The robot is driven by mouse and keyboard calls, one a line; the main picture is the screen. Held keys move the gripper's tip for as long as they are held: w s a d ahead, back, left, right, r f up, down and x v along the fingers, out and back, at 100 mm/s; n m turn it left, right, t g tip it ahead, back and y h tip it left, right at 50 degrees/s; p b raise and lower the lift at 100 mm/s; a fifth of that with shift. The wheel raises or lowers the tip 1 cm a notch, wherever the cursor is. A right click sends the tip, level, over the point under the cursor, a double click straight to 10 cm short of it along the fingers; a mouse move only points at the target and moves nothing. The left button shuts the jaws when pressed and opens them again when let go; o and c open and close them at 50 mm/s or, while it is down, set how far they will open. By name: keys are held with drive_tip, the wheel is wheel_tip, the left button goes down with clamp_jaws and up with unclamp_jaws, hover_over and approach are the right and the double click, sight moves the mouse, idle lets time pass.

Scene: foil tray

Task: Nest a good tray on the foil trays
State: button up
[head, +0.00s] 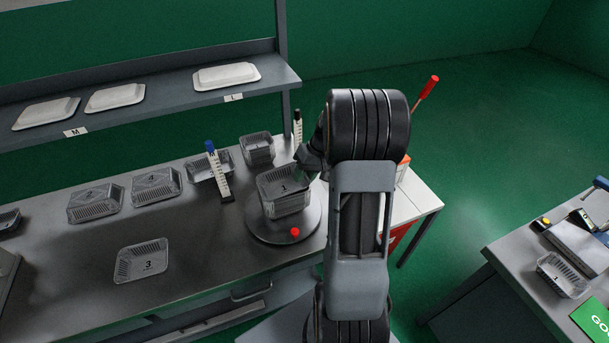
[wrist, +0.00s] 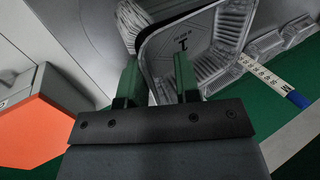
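In the head view my arm partly hides the gripper. Loose trays marked 3 (head: 142,262), 2 (head: 95,203) and 4 (head: 156,186) lie on the bench.
A ruler with a blue end (head: 217,170) stands by another tray (head: 202,168). A further tray (head: 257,149) is behind the stack. A shelf (head: 160,95) holds white lids. The right table (head: 520,285) holds another tray (head: 562,277).

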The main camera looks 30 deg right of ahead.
drive_tip(key=b+v, duration=0.1)
drive_tip(key=v, duration=1.3)
drive_tip(key=shift+a, duration=0.1)
idle(0.4)
drive_tip(key=s+a+f+m+h, duration=0.3)
drive_tip(key=f, duration=0.1)
drive_tip(key=s+a+r+n+t+h, duration=0.1)
drive_tip(key=s+a, duration=0.3)
drive_tip(key=a, duration=0.5)
drive_tip(key=s+a+r+n+t+h, duration=0.1)
drive_tip(key=s+a+n, duration=0.3)
drive_tip(key=a, duration=0.5)
drive_tip(key=shift+s+a+t, duration=0.25)
drive_tip(key=shift+s+t, duration=0.25)
drive_tip(key=shift+t, duration=0.1)
